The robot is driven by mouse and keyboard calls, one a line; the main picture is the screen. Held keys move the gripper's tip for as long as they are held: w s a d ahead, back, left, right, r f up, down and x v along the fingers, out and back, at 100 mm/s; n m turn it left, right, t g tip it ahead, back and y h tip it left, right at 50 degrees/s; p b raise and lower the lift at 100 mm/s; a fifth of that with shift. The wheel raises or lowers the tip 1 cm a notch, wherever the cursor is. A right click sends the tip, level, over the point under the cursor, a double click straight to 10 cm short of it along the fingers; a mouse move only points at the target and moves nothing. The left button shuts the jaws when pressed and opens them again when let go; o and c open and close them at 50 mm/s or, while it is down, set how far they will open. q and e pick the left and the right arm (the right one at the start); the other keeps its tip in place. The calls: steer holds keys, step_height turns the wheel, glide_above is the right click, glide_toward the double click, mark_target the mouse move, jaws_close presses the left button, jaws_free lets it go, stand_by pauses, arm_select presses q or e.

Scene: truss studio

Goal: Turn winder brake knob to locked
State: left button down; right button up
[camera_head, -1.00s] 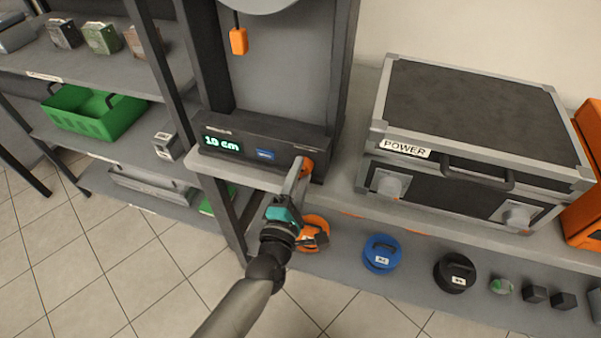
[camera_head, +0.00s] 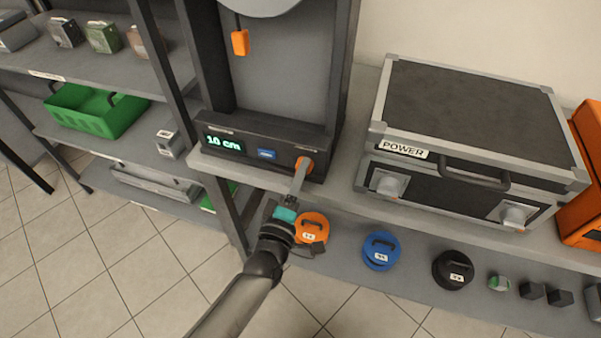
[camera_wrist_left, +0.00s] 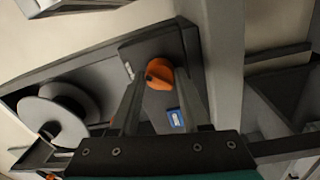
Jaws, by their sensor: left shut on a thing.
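The winder (camera_head: 250,143) has a dark front panel with a display reading 10 cm and a blue button (camera_head: 266,154). Its orange knob (camera_head: 304,163) is at the right end of the panel. My left gripper (camera_head: 302,172) reaches up to the knob from below and is shut on it. In the left wrist view the orange knob (camera_wrist_left: 159,72) sits between the two finger ends, which hide part of it. The small print by the knob is too fine to read. My right gripper is in neither view.
A large case labelled POWER (camera_head: 470,130) stands right of the winder. A green bin (camera_head: 95,112) is at left. An orange pendant (camera_head: 240,42) hangs above the panel.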

arm_select(q)
steer(key=shift+f, duration=0.1)
steer(key=shift+c, duration=2)
jaws_free()
